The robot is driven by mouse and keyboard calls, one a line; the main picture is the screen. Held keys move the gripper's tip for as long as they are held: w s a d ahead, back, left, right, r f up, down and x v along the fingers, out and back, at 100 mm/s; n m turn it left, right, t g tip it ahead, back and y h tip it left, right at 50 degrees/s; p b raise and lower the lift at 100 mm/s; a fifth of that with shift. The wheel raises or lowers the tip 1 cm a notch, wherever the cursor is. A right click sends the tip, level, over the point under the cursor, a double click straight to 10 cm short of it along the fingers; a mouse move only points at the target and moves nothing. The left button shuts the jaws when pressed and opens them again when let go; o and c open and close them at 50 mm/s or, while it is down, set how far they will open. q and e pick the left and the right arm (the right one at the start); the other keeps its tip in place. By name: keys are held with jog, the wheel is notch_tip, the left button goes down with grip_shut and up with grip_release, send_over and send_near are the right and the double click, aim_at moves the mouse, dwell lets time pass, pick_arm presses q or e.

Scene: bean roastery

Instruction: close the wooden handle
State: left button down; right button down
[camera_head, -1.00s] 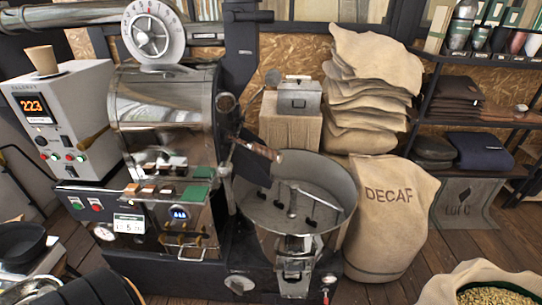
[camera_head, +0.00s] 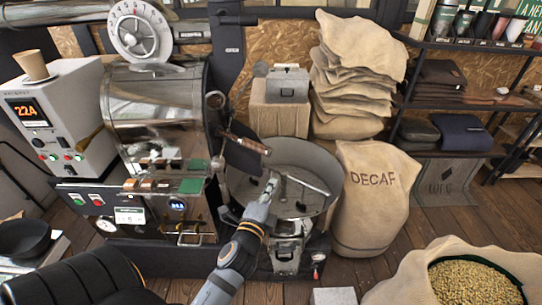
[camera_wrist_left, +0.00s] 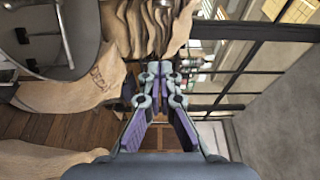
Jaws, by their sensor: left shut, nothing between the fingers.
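The wooden handle (camera_head: 246,143) is a short brown grip on the front of the steel drum roaster (camera_head: 155,105). It sticks out to the right beside a dark plate, above the round cooling tray (camera_head: 326,172). My left gripper (camera_head: 272,180) is in front of the tray, below and slightly right of the handle, and apart from it in the picture. Its fingers are together and empty; the left wrist view also shows the closed fingers (camera_wrist_left: 162,72). The handle does not show in the left wrist view. My right gripper is not in view.
A burlap sack marked DECAF (camera_head: 372,205) stands right of the tray, with stacked sacks (camera_head: 350,85) behind. An open sack of pale beans (camera_head: 405,285) is at lower right. A white control box (camera_head: 85,90) with a cup (camera_head: 33,65) is at left.

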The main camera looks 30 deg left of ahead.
aim_at(254, 146)
pick_arm(q)
jog(key=w+a+p, duration=0.2)
jog(key=w+a, duration=0.4)
jog(key=w, duration=0.4)
jog(key=shift+r+p, duration=0.2)
jog(key=shift+p, duration=0.15)
jog(key=shift+a, duration=0.1)
